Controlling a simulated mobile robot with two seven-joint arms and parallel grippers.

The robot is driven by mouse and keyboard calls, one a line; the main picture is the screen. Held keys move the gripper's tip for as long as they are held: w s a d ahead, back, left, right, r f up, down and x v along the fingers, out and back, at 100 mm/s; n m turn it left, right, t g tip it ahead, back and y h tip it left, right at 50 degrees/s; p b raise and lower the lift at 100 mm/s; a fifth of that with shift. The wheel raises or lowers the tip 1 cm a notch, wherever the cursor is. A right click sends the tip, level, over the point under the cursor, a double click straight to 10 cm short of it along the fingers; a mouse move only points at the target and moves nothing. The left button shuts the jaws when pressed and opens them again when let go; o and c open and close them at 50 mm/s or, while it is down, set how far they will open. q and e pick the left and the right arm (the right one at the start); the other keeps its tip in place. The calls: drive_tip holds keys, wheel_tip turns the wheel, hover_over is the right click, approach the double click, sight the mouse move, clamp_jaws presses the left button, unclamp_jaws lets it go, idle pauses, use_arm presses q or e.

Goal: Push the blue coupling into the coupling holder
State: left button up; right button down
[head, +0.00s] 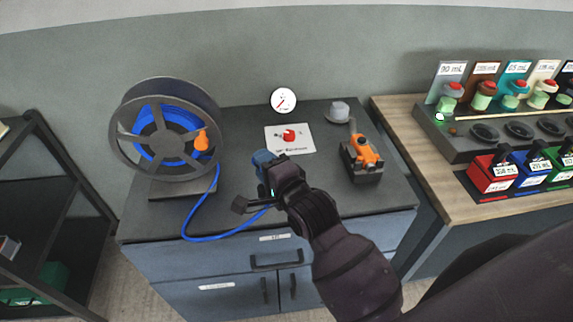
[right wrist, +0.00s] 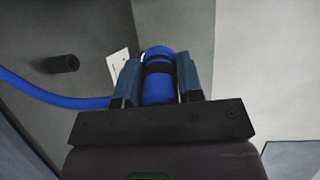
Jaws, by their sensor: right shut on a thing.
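The blue coupling (head: 262,157) is held in my right gripper (head: 266,171), above the dark top of the cabinet. In the right wrist view the coupling (right wrist: 158,75) is a blue cylinder with black bands. It sits between both fingers of the right gripper (right wrist: 158,82), which is shut on it. The blue hose (head: 207,238) runs from the reel to the gripper. I cannot pick out the coupling holder for certain. A short dark cylinder (right wrist: 63,64) shows left of the gripper in the right wrist view, apart from the coupling. My left gripper is not in view.
The hose reel (head: 140,160) stands on the cabinet's left. An orange-topped device (head: 365,152), a grey knob-like part (head: 339,110), a round gauge (head: 283,101) and a white card (head: 277,146) are behind and to the right. A wooden table (head: 400,112) with coloured containers adjoins at right.

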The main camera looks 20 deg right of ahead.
drive_tip(key=w+a+f+n+g+y+b, duration=0.1)
drive_tip(key=w+a+f+n+g+y, duration=0.15)
drive_tip(key=a+n+g, duration=0.6)
drive_tip(key=w+a+f+n+g+y, duration=0.1)
drive_tip(key=a+f+n+g, duration=0.3)
drive_tip(key=a+n+g, duration=0.45)
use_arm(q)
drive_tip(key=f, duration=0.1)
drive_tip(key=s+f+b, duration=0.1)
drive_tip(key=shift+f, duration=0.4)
use_arm(e)
drive_tip(key=w+d+n+h, duration=0.2)
drive_tip(key=d+n+h, duration=0.1)
drive_tip(key=d+n, duration=0.4)
drive_tip(key=w+d+n+h, duration=0.2)
drive_tip(key=d+n, duration=0.4)
drive_tip(key=d, duration=0.5)
drive_tip(key=shift+d+r+n+h, duration=0.15)
drive_tip(key=shift+n+h, duration=0.25)
drive_tip(key=shift+h, duration=0.35)
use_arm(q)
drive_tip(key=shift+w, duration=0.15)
